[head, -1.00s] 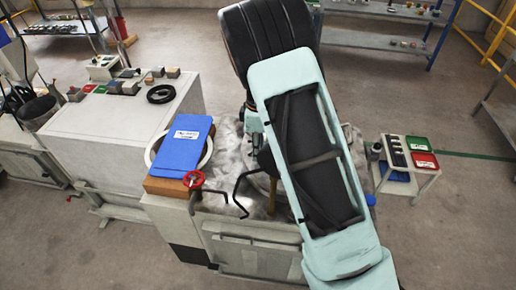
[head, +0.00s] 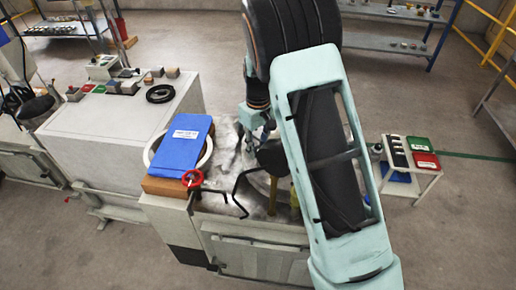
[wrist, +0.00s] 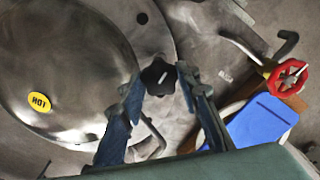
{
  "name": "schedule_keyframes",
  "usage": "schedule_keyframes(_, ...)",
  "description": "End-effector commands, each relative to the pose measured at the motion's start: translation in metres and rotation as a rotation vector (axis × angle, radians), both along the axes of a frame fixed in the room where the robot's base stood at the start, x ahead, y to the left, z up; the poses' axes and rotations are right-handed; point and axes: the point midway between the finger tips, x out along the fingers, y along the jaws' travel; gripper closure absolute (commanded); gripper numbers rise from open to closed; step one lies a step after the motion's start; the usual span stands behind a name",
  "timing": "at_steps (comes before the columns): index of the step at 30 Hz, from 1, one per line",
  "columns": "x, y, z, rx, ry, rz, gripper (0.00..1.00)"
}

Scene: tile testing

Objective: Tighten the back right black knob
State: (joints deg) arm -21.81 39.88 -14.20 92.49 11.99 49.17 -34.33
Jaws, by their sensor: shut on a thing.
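A black star-shaped knob (wrist: 158,76) sits at the rim of a round grey metal lid (wrist: 60,50) in the wrist view. My gripper (wrist: 160,84) has its blue-padded fingers on either side of this knob and is shut on it. In the head view my gripper (head: 249,143) is low over the metal vessel (head: 225,150), just right of the blue board. My arm hides much of the vessel there, and the knob cannot be made out. The other knobs are not clear, so I cannot tell which corner this one is.
A blue board (head: 180,150) lies on the left beside a red handwheel (head: 192,178). Black bent handles (head: 240,190) stick out at the front. A white bench (head: 110,120) stands left, and a small cart (head: 428,180) stands right. A yellow HOT label (wrist: 40,102) marks the lid.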

Motion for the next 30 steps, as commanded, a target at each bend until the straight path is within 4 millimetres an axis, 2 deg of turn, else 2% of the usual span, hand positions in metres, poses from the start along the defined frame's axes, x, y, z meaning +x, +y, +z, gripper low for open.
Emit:
schedule_keyframes(18, 0.0011, 0.0, 0.0011, 0.001, -0.003, -0.571, 0.94)
schedule_keyframes(30, 0.0013, 0.0, 0.0013, 0.002, -0.003, -0.802, 0.94)
